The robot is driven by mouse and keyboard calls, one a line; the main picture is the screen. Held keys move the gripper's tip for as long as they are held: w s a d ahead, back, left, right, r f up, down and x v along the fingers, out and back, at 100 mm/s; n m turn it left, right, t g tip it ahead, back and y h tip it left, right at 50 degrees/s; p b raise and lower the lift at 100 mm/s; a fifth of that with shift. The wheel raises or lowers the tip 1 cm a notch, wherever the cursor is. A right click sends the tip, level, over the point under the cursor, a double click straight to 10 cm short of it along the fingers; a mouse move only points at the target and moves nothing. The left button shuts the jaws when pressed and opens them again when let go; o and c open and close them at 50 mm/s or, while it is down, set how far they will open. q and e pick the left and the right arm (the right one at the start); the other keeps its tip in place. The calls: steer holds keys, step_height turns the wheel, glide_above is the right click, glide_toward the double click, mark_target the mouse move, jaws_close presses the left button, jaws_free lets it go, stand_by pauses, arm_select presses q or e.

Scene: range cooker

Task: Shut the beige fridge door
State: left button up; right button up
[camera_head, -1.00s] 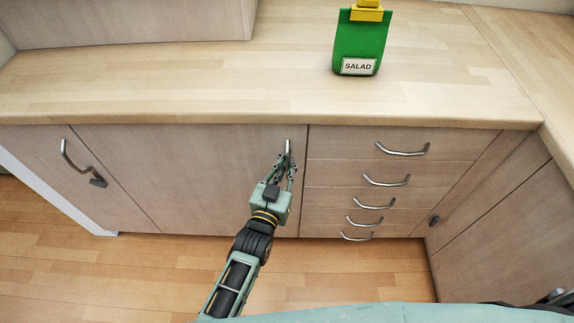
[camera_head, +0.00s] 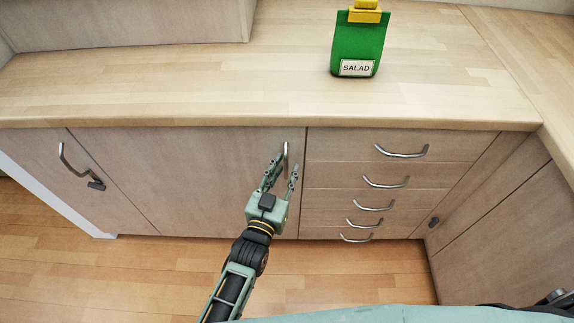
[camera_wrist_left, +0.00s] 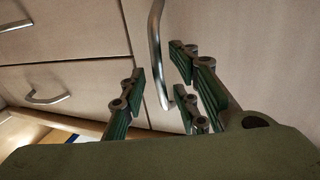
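The beige door (camera_head: 200,170) under the counter stands in line with the cabinet front and looks shut, with no gap visible at its edges. Its vertical metal handle (camera_head: 286,152) is near the door's upper right edge. My left gripper (camera_head: 281,172) is open just below and in front of the handle. In the left wrist view the handle (camera_wrist_left: 155,50) passes between the spread fingers of the gripper (camera_wrist_left: 160,95), with space on both sides. My right gripper is not in view.
A column of drawers (camera_head: 372,181) with metal handles is right of the door. Another door with a handle (camera_head: 75,165) is at the left. A green salad bag (camera_head: 358,42) stands on the wooden counter (camera_head: 200,85). The floor (camera_head: 350,270) in front is clear.

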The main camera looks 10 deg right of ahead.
arm_select(q)
steer(key=v, duration=1)
steer(key=shift+a, duration=0.1)
steer(key=s+a+f+n+g+y+p, duration=0.15)
steer(key=s+a+f+g, duration=0.35)
steer(key=f, duration=1)
steer(key=s+a+f+g+y+p, duration=0.1)
steer(key=s+a+f+g+y, duration=0.2)
steer(key=s+a+f, duration=0.8)
steer(key=s+a+f+g+y, duration=0.1)
steer(key=s+a+f+g, duration=0.1)
steer(key=s+f, duration=0.3)
steer(key=s+a+f+n+g+y, duration=0.1)
steer(key=s+a+f+g, duration=0.2)
steer(key=s+f, duration=0.2)
steer(key=s+a+f+g+y+p, duration=0.1)
steer(key=s+f, duration=0.4)
steer(key=s, duration=0.5)
steer(key=shift+a+g, duration=0.7)
steer(key=shift+a, duration=0.45)
steer(key=shift+n, duration=0.25)
